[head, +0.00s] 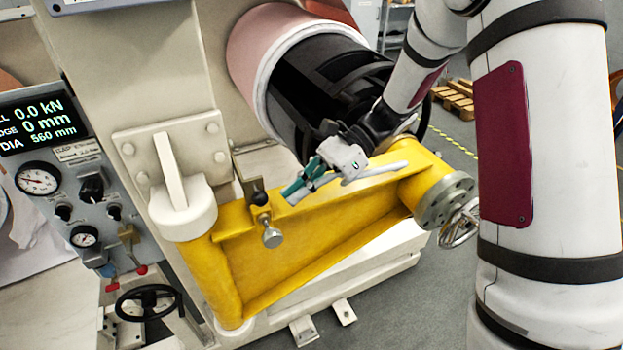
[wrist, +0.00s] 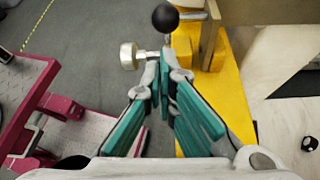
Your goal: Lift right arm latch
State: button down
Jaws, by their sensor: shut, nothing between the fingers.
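The yellow swing arm (head: 300,245) spans from the grey hinge post to a round metal flange. Its latch is at the upper left, with a black ball knob (head: 260,198) and a silver knob (head: 271,237) below. The wrist view also shows the black ball (wrist: 165,18) and the silver knob (wrist: 130,56) just beyond my fingertips. My gripper (head: 291,190), with teal finger pads, is shut and empty above the yellow arm, right of the black ball. The fingertips (wrist: 168,78) look close to the latch; I cannot tell whether they touch it.
A control panel (head: 62,160) with gauges and a black handwheel (head: 148,302) stand at left. A large pink-and-black roll (head: 310,75) is behind my gripper. A maroon frame (wrist: 70,115) lies left in the wrist view. Grey floor (wrist: 100,45) shows there.

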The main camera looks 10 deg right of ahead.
jog(key=shift+p+x, duration=0.35)
jog(key=shift+x, duration=1.75)
jog(key=shift+r, duration=0.1)
